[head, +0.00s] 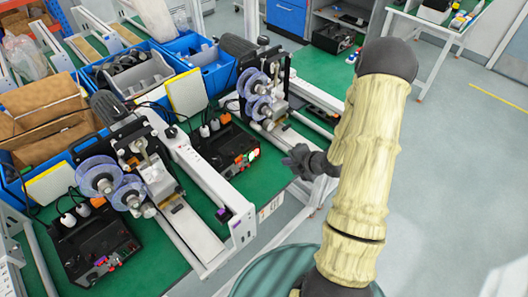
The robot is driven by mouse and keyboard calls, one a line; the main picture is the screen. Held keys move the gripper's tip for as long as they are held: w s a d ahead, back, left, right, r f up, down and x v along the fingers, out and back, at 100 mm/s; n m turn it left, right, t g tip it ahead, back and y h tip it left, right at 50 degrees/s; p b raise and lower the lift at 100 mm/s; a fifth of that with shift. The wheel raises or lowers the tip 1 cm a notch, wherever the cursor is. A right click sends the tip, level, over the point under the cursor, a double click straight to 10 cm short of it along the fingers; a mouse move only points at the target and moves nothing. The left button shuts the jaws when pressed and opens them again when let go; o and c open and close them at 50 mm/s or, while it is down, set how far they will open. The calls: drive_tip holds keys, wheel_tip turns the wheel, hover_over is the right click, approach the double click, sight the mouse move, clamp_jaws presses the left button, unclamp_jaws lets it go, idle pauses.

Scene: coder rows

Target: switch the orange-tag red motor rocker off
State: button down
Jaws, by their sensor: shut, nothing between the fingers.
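My gripper (293,161) is dark and shut, with nothing visible in it. It is over the right edge of the green bench, a little right of the right-hand black control box (212,150). This box has small red, green and orange spots on its front panel (245,158) and an orange piece on top at the back. A second black control box (97,245) at lower left has small orange and magenta spots on its front. The rockers are too small to tell apart, so I cannot tell which is the orange-tag red one or how it is set.
Two coder machines with clear reels (100,176) (257,95) stand by the boxes. A white conveyor rail (205,180) runs between the boxes. Blue bins (205,65) and cardboard boxes fill the back left. Grey floor (450,170) on the right is clear.

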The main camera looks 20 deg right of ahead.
sight(258, 153)
idle(0.3)
drive_tip(key=p+x, duration=0.3)
drive_tip(key=x, duration=0.6)
drive_tip(key=shift+w+a, duration=0.2)
drive_tip(key=shift+w, duration=0.05)
drive_tip(key=w+a+p, duration=0.2)
drive_tip(key=shift+w+r, duration=0.15)
drive_tip(key=shift+w, duration=0.65)
drive_tip(key=shift+w, duration=0.15)
